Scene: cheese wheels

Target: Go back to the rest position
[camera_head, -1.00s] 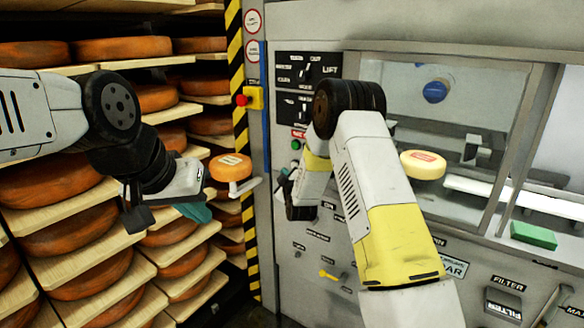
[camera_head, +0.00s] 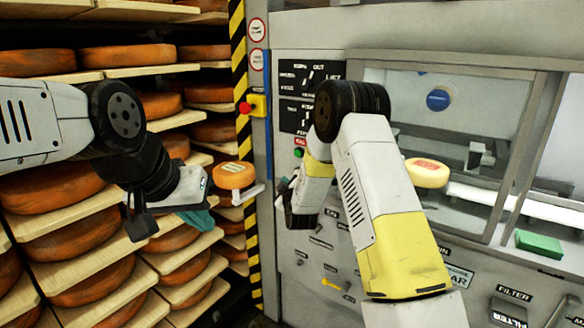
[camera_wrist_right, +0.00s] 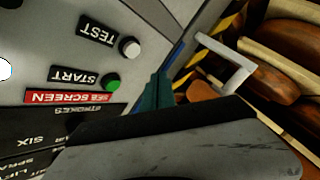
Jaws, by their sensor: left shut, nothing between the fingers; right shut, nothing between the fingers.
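My left gripper (camera_head: 200,218), with teal fingers, is shut and empty in the head view. It hangs in front of the cheese shelves, left of and below a small orange cheese wheel (camera_head: 233,176) on a small grey bracket. My right arm reaches in front of the grey machine. Its gripper is mostly hidden by the arm in the head view. In the right wrist view my right gripper's teal fingers (camera_wrist_right: 153,92) are together and empty, near the panel with the green START button (camera_wrist_right: 113,81) and the white TEST button (camera_wrist_right: 130,47).
Wooden shelves with large orange cheese wheels (camera_head: 127,55) fill the left. A yellow-black striped post (camera_head: 240,90) carries a red stop button (camera_head: 245,108). The machine (camera_head: 310,262) has a window at right, with a pale yellow cheese (camera_head: 427,172) and a green block (camera_head: 538,244) there.

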